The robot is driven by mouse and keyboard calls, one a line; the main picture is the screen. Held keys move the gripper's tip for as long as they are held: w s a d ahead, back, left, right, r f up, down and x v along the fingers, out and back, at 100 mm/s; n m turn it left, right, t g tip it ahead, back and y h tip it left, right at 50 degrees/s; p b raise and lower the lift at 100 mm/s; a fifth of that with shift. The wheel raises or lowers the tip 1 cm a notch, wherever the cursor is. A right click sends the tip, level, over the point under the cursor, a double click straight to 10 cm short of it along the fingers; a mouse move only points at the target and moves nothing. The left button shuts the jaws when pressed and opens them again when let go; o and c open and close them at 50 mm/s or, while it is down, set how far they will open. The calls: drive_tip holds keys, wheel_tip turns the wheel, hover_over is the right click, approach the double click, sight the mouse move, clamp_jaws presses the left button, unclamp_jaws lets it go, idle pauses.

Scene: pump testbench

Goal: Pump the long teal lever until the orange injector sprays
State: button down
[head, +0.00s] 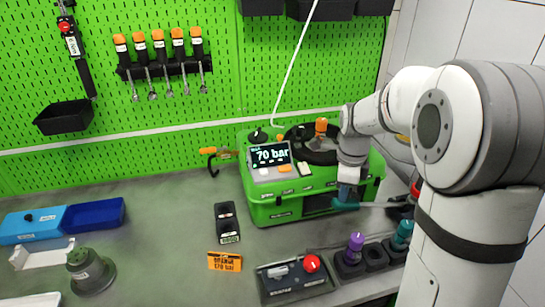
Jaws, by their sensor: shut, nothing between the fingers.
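The green pump tester (290,208) stands on the bench with its display (271,155) reading 70 bar. A long teal-grey lever (375,205) runs roughly level along its front, its right end near my arm. My gripper (347,198) points down at the lever's teal part, fingers shut with nothing between them. Whether the fingers touch the lever I cannot tell. An orange-topped part (321,125), possibly the injector, stands upright on top of the tester behind my wrist. I see no spray there.
An orange card (225,262), a black device (227,222) and a black box with a red knob (290,279) lie in front. A rack with purple (355,242) and teal injectors stands front right. Blue bins (62,218) are at left; the bench's left middle is clear.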

sight(337, 209)
drive_tip(key=shift+f, duration=0.1)
idle(0.4)
drive_tip(key=shift+s+a+f+b, duration=0.1)
drive_tip(key=shift+a+f+b, duration=0.1)
drive_tip(key=shift+f+b, duration=1.2)
drive_tip(key=shift+s+a+f+b, duration=0.15)
drive_tip(key=shift+f+b, duration=0.8)
drive_tip(key=shift+f, duration=0.8)
drive_tip(key=shift+w, duration=0.1)
drive_tip(key=shift+r, duration=0.1)
drive_tip(key=shift+w+d+r+p, duration=0.1)
drive_tip(key=shift+d+r+p, duration=0.1)
drive_tip(key=shift+r+p, duration=1.25)
drive_tip(key=shift+w+d+r+p, duration=0.15)
drive_tip(key=shift+r+p, duration=0.85)
drive_tip(key=shift+r, duration=0.75)
drive_tip(key=shift+s, duration=0.1)
drive_tip(key=shift+f, duration=0.15)
